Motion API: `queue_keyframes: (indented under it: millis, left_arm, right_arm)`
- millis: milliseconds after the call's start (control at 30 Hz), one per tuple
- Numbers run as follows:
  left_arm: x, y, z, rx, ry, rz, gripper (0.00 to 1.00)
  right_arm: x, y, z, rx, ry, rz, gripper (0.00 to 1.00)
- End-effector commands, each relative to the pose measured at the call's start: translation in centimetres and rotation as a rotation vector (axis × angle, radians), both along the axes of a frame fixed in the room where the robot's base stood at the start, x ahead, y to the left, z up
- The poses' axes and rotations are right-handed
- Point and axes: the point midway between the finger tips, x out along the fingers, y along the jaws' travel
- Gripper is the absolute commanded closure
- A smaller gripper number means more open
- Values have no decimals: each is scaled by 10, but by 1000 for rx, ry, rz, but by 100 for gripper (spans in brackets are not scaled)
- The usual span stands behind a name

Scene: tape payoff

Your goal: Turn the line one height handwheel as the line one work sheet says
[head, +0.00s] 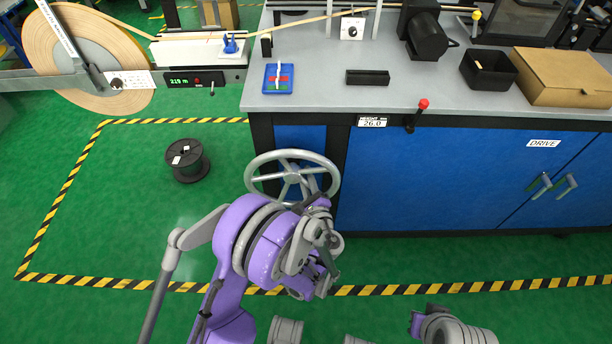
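The grey spoked height handwheel (291,155) is mounted on the front of the blue bench, left of the wide blue doors. A height readout (372,121) on the bench edge above and right of it appears to show 26.0. My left arm, purple and grey, reaches up in front of the wheel and covers its lower part. My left gripper (324,243) is at or just in front of the wheel's lower right side; its fingers are too hidden to tell contact or opening. Part of my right arm shows at the bottom right. No sheet is readable as the work sheet.
The bench top holds a blue tray (277,88), a black block (367,77), a black bin (488,72) and a cardboard box (562,80). A red-knobbed lever (421,105) sticks out at the bench edge. A tape reel (45,45) stands left; a black spool (187,172) is on the floor.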

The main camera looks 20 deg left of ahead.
Motion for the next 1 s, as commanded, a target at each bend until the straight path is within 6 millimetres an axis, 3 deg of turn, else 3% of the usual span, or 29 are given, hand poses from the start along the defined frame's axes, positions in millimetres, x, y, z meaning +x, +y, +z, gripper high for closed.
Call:
queue_keyframes:
  millis: [367, 1000]
  left_arm:
    - [1, -4, 5, -96, -25, -1, 100]
    - [4, -14, 26, -549, -146, -2, 100]
  right_arm:
    - [-1, 0, 5, 0, -1, 0, 100]
    - [-4, 0, 27, 0, -7, 0, 100]
